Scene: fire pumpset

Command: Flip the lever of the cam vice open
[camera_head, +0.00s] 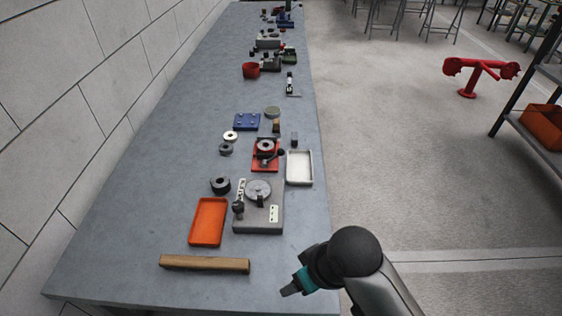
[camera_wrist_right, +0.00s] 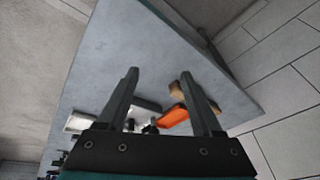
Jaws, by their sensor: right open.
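A red-based fixture (camera_head: 258,165) with a round grey part on top and a dark lever with a knob (camera_head: 281,153) sits mid-table in the head view. It looks like the cam vice, but its details are small. Nearer stands a grey plate fixture (camera_head: 247,225) with a round disc and dark posts. My right gripper (camera_head: 287,292) is over the table's near right corner, well short of both fixtures. In the right wrist view its two fingers (camera_wrist_right: 160,75) are apart with nothing between them. My left gripper is not in view.
An orange tray (camera_head: 208,222) lies left of the grey fixture, with a wooden bar (camera_head: 205,263) in front. A white tray (camera_head: 299,167) is right of the red fixture. Dark and pale rings and a blue block (camera_head: 246,121) stand nearby. The table's near left is clear.

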